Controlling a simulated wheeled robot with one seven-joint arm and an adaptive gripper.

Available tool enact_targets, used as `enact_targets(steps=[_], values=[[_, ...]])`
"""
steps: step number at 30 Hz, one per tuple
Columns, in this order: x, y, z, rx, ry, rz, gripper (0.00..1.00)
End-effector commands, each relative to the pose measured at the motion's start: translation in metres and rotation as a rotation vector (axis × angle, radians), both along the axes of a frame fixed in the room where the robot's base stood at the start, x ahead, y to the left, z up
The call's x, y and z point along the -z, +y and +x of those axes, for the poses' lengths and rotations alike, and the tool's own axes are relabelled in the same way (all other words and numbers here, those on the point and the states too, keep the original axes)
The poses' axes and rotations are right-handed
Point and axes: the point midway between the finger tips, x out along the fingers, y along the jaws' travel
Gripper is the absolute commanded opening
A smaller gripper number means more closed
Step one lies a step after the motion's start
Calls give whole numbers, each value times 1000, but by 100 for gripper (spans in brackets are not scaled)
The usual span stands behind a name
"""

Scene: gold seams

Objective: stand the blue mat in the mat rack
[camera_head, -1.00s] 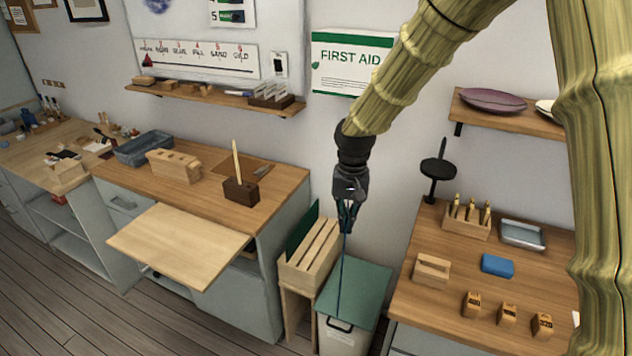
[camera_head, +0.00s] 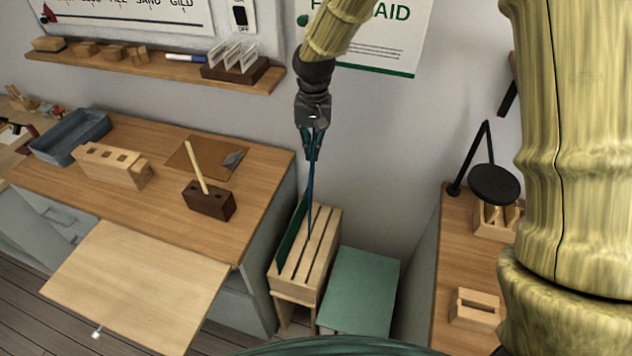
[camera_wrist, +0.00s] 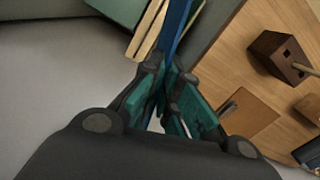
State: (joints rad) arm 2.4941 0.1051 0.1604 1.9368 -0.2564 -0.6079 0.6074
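My gripper (camera_head: 311,155) is shut on the top of the blue mat (camera_head: 310,195), which hangs upright and nearly edge-on. In the wrist view the fingers (camera_wrist: 165,80) pinch the blue mat (camera_wrist: 178,28). The wooden mat rack (camera_head: 318,262) has several slats with gaps between them. A dark green mat (camera_head: 291,238) stands along its left side. The blue mat's lower end overlaps the rack's top near the middle; I cannot tell whether it is inside a gap or above it.
A green-topped bin (camera_head: 360,290) stands right of the rack. A wooden counter (camera_head: 150,215) with a pulled-out board (camera_head: 140,290) is to the left. Another bench (camera_head: 455,260) with a black lamp (camera_head: 490,180) is to the right. The wall is close behind.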

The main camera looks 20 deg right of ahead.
Motion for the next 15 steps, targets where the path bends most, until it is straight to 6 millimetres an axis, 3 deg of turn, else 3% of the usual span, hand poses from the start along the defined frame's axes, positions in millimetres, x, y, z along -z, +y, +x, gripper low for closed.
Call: enact_targets(steps=[12, 15], values=[[109, -13, -17, 195, 15, -8, 0], [128, -14, -22, 230, 13, -10, 0]])
